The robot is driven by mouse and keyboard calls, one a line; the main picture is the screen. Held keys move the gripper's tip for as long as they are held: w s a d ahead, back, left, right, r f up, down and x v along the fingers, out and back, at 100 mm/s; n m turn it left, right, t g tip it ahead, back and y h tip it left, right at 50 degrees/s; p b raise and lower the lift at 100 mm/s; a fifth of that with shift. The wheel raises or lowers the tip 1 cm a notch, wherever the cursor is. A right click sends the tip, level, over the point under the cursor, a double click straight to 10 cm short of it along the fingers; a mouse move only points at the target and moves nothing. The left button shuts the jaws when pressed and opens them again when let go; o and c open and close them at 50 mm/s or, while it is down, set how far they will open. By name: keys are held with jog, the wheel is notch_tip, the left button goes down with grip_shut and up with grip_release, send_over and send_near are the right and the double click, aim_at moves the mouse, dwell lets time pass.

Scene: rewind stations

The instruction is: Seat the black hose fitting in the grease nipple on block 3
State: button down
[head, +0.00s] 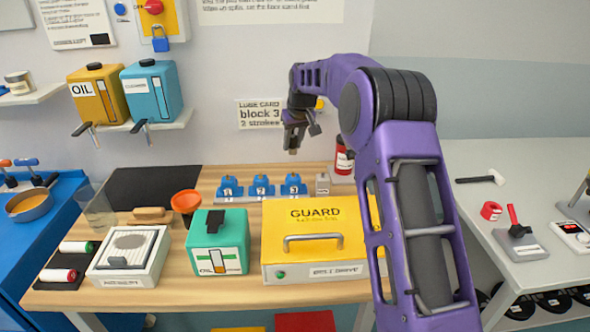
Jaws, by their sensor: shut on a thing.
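Blue blocks stand in a row at the back of the wooden bench. Block 3 (293,186) is the right one of the three, marked with a 3. Its grease nipple is too small to make out clearly. My gripper (294,139) is above block 3, well clear of it, pointing down. It is shut on a small dark piece with a paler tip, which looks like the black hose fitting (293,150). The fingers hide much of it. No hose can be made out.
A yellow guard box (315,268) with a handle stands in front of the blocks. A small grey block (322,184) and a red canister (343,157) are right of block 3. A green oil can (217,242) and orange funnel (186,201) are to the left.

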notch_tip(320, 180, down, 8)
jog(key=shift+r, duration=0.1)
dwell(0.4)
jog(key=c, duration=0.6)
grip_release()
jog(key=shift+f, duration=0.2)
jog(key=shift+d+r, duration=0.1)
jog(key=shift+r, duration=0.4)
jog(key=v, duration=1.1)
jog(key=shift+s+r, duration=0.15)
jog(key=shift+s, duration=0.1)
